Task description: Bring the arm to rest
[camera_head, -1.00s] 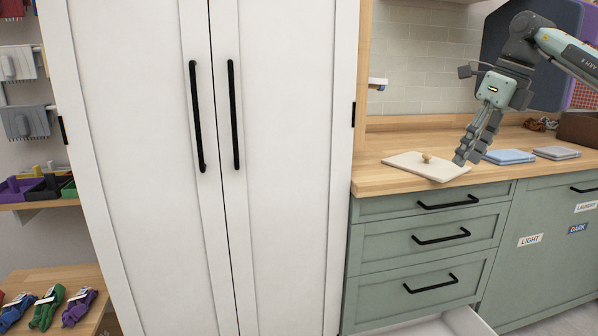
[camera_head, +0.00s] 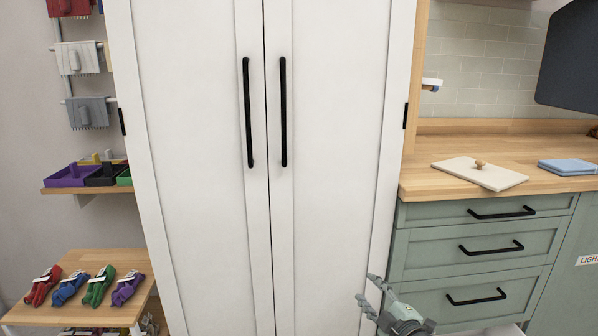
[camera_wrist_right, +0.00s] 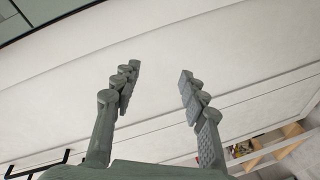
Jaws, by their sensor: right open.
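My right gripper (camera_head: 368,290) is low in the head view, in front of the lower right edge of the white cabinet (camera_head: 335,180). In the right wrist view the same gripper (camera_wrist_right: 160,71) has its two fingers spread apart with nothing between them. A pale surface, seemingly the cabinet, fills most of the view behind the fingers. My left gripper is not in view.
A wooden counter (camera_head: 430,184) over green drawers (camera_head: 470,236) stands at the right. It bears a white board with a knob (camera_head: 470,175) and a folded blue towel (camera_head: 567,167). A low wooden shelf (camera_head: 105,262) with several rolled coloured items stands at the left.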

